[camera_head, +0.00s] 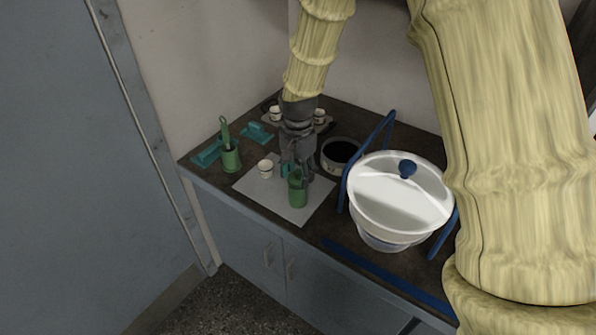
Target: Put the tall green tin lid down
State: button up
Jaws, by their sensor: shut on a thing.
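A green tin (298,193) stands upright on the grey mat (270,205) near the counter's front edge. My gripper (297,175) points down just behind and over the tin's top. It is shut on a small green piece, which I take to be the tall green tin lid, right at the tin's top. The fingers and the tin overlap in this view, so the lid's outline is mostly hidden. I cannot tell whether the lid touches the tin or the mat.
A small white cup (266,169) stands on the mat to the left. A green container (231,160) with a green handle stands further left, near teal pieces (256,133).

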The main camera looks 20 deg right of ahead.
aim_at(298, 172)
jog(key=shift+f, duration=0.55)
jog(key=o, duration=0.8)
jog(key=shift+o, duration=0.2)
notch_tip(298, 172, up, 13)
jog(key=b, duration=0.1)
jog(key=shift+b, duration=0.3)
